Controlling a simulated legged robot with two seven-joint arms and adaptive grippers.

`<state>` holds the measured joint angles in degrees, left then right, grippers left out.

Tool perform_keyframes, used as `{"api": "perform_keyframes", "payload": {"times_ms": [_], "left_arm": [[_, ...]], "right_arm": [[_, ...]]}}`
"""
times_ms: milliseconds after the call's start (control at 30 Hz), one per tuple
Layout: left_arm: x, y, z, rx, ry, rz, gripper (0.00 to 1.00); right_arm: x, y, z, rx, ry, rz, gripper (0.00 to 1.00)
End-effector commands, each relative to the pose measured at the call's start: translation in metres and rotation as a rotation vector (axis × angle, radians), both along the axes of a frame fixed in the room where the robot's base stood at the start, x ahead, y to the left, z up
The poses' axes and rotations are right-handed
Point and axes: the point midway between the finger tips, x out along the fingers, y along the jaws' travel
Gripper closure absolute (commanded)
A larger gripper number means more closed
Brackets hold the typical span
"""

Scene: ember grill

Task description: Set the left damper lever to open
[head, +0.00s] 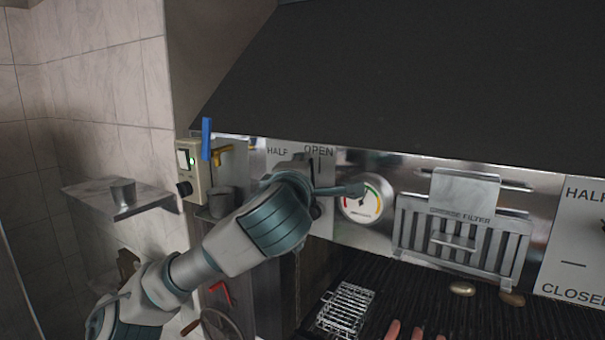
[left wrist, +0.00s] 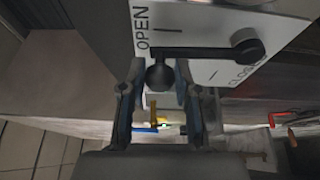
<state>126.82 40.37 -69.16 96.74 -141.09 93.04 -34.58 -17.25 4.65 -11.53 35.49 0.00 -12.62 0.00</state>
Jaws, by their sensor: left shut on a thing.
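The left damper plate (head: 284,156), a pale panel marked HALF and OPEN, is partly hidden behind my left arm in the head view. In the left wrist view the plate (left wrist: 192,28) shows the words OPEN and CLOSED. The black damper lever (left wrist: 205,53) runs from its round pivot toward the OPEN side, ending in a dark ball knob. My left gripper (left wrist: 159,70) is shut on the lever, with the knob between its fingers. In the head view my left gripper (head: 336,188) is side-on at the plate. My right gripper is out of view.
A round gauge (head: 365,198) and the grease filter (head: 458,232) are right of my gripper. The dark hood (head: 400,80) overhangs the panel. A wire basket (head: 346,308) lies on the grill below.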

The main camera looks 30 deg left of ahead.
Motion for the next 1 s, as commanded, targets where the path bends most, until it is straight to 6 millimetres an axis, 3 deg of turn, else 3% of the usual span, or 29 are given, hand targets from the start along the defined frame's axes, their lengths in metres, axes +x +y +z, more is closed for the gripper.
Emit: {"api": "perform_keyframes", "payload": {"times_ms": [200,600,633,733,1000], "left_arm": [[0.001,-0.007,-0.004,0.039,0.007,0.006,1.0],[0.001,-0.01,-0.005,0.044,0.011,0.003,1.0],[0.001,-0.009,-0.005,0.043,0.012,0.002,0.66],[0.001,-0.009,-0.005,0.043,0.011,0.002,0.44],[0.001,-0.009,-0.003,0.042,0.005,0.003,0.44]], "right_arm": [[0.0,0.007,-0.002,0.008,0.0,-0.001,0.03],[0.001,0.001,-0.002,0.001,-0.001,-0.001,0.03],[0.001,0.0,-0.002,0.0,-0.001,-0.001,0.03],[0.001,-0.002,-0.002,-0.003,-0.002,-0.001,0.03],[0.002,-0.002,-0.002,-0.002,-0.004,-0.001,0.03]]}}
